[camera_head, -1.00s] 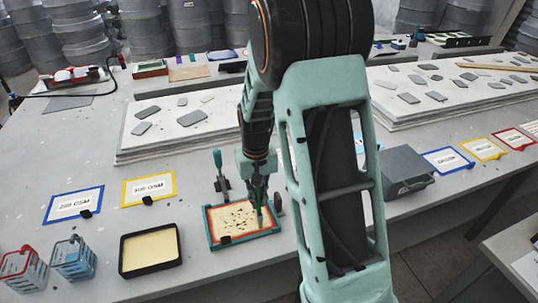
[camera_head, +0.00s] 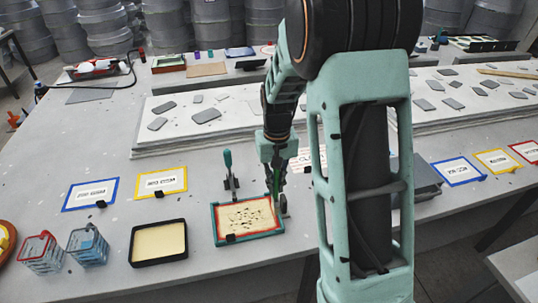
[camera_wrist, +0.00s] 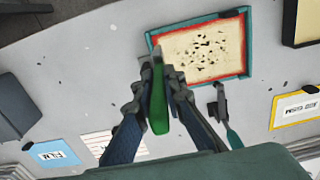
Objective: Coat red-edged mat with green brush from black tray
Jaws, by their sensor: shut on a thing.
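The red-edged mat (camera_head: 247,216) lies in a teal frame on the table, cream with dark specks, and also shows in the wrist view (camera_wrist: 203,50). The black tray (camera_head: 158,243), with a pale yellow fill, stands left of it. My gripper (camera_head: 275,190) is at the mat's right back edge. In the wrist view my gripper (camera_wrist: 163,80) is shut on the green brush (camera_wrist: 159,108), whose green handle shows between the fingers. The brush's tip is near the mat's edge; whether it touches is not clear.
A teal-handled clamp (camera_head: 229,170) stands at the frame's back edge. Blue (camera_head: 90,194) and yellow (camera_head: 160,182) bordered cards lie to the left. Wire baskets (camera_head: 88,245) stand at the front left. A grey box (camera_head: 428,184) is right of my arm.

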